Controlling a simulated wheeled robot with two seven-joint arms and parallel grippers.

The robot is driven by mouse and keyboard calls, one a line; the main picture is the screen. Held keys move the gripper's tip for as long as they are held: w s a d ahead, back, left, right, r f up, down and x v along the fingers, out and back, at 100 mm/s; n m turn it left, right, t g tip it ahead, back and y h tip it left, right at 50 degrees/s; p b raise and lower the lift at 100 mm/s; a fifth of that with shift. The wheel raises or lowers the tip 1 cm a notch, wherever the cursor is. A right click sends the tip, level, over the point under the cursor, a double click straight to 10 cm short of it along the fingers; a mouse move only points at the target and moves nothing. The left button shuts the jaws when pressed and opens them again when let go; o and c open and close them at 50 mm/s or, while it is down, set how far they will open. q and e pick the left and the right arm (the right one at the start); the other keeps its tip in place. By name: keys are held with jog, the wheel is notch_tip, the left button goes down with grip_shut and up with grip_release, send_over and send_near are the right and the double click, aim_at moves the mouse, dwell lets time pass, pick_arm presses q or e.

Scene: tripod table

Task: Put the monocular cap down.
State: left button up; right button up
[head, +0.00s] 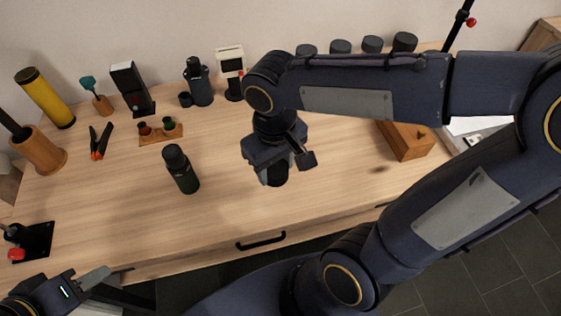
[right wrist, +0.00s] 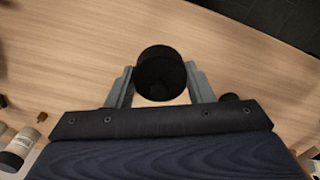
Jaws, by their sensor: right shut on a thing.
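The monocular cap is a dark round piece, seen in the right wrist view (right wrist: 160,74) between the two grey fingers of my right gripper (right wrist: 160,84). My right gripper is shut on it. In the head view the cap (head: 274,179) shows under my right gripper (head: 278,166), over the middle of the wooden table (head: 225,205). I cannot tell its exact height above the wood. A dark green and black cylinder (head: 181,170), perhaps the monocular, stands upright on the table to the left. My left gripper (head: 98,279) is at the lower left, partly cut off, and its jaw state is unclear.
At the back stand a dark bottle (head: 198,82), a white device (head: 230,73) and several dark round pieces. A small wooden stand (head: 160,133) and orange-black pliers (head: 101,141) lie left. A wooden box (head: 406,140) is at right. Wood around the cap is clear.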

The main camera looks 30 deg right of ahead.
jog(key=w+d+f, duration=0.1)
jog(key=f, duration=0.1)
jog(key=w+d+f, duration=0.3)
jog(key=w+f, duration=0.1)
jog(key=shift+w+d+f+b, duration=0.15)
jog(key=shift+d+f+b, duration=0.05)
jog(key=shift+d+b, duration=0.15)
jog(key=shift+w+d+f+b, duration=0.1)
jog(key=shift+w+f+b, duration=0.1)
jog(key=shift+f, duration=0.8)
jog(key=shift+w+d+f+b, duration=0.1)
jog(key=shift+f+b, duration=0.05)
jog(key=shift+f, duration=0.8)
jog(key=shift+f, duration=0.1)
jog(key=o, duration=0.9)
jog(key=shift+o, duration=0.2)
